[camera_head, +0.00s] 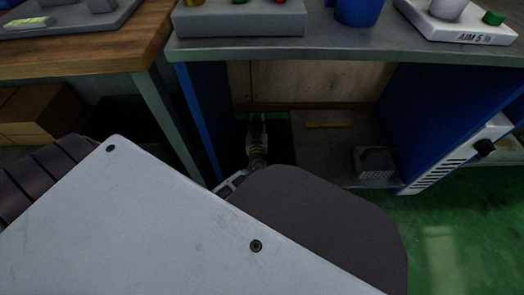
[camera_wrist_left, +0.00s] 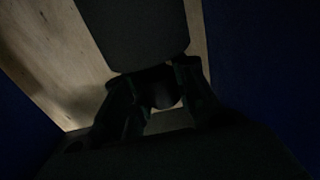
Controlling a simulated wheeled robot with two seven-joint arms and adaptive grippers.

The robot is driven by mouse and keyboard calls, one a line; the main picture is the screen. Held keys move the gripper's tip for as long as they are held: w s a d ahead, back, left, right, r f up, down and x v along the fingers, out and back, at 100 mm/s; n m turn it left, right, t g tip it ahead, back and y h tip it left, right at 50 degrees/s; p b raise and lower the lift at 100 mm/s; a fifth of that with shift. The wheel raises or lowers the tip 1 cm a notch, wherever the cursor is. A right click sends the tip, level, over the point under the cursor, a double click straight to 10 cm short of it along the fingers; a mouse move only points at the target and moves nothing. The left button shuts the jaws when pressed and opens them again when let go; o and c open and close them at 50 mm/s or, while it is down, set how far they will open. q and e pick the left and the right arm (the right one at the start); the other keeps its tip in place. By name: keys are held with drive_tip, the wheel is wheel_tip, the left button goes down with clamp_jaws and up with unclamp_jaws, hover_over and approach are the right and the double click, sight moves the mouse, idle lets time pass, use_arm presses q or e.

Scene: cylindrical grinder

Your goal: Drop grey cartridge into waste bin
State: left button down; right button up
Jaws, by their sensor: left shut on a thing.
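In the head view, my left gripper (camera_head: 257,125) reaches down under the grey-topped workbench, in front of a dark opening. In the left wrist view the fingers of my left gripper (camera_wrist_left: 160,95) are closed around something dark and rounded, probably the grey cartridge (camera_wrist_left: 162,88). It is too dark to tell its colour or full shape. A black box-like area (camera_head: 282,148), likely the waste bin, lies around and behind the gripper in the head view. I cannot tell whether the fingers are above it or inside it. My right gripper is not in view.
The workbench top (camera_head: 330,50) overhangs the space, with blue side panels (camera_head: 203,105) at left and right. A grey perforated container (camera_head: 373,163) and a yellow tool (camera_head: 328,125) sit on the shelf to the right. A wooden table (camera_head: 85,45) stands left.

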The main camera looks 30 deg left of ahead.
use_arm(q)
drive_tip(key=shift+r, duration=0.1)
drive_tip(key=c, duration=1.1)
unclamp_jaws()
drive_tip(key=shift+o, duration=0.2)
drive_tip(key=shift+s, duration=0.1)
drive_tip(key=shift+v, duration=3.7)
